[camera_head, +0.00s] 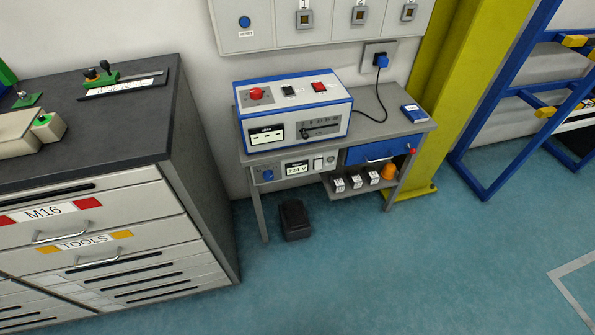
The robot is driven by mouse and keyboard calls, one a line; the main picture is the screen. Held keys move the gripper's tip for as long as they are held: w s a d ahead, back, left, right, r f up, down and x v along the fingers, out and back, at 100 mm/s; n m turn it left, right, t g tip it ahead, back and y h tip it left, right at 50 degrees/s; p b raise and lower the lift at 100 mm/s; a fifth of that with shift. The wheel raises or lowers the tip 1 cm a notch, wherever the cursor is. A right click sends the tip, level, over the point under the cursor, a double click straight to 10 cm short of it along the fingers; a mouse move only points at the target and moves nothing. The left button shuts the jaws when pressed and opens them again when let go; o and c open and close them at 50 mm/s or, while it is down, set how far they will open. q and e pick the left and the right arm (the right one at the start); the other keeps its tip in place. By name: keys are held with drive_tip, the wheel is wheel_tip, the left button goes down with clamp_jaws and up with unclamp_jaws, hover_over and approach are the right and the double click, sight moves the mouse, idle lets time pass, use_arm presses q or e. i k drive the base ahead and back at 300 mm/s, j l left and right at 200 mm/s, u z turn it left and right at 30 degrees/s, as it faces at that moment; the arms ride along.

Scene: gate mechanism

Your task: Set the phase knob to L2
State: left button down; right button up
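No control has a phase label that I can read. A small blue knob (267,175) is on the grey front panel under the tabletop, left of a display (297,169) that reads about 224 V. Its pointer position and markings are too small to tell. A blue and white device (345,127) stands on the small grey table (405,125). It has a red knob (256,93) on top, a dark switch (288,91), a red switch (319,87), a display (267,134) and a slider scale (321,128) in front. Neither of my grippers is in view.
A wall cabinet (270,40) hangs above. A blue plug (382,61) with a black cable is behind the table. A blue drawer (370,151) is at the table's right. A tool cabinet (185,160) stands left, a yellow column (445,95) right.

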sight(269, 175)
drive_tip(key=i+l, duration=0.9)
drive_tip(key=i+l+u, duration=0.05)
drive_tip(key=l, duration=0.05)
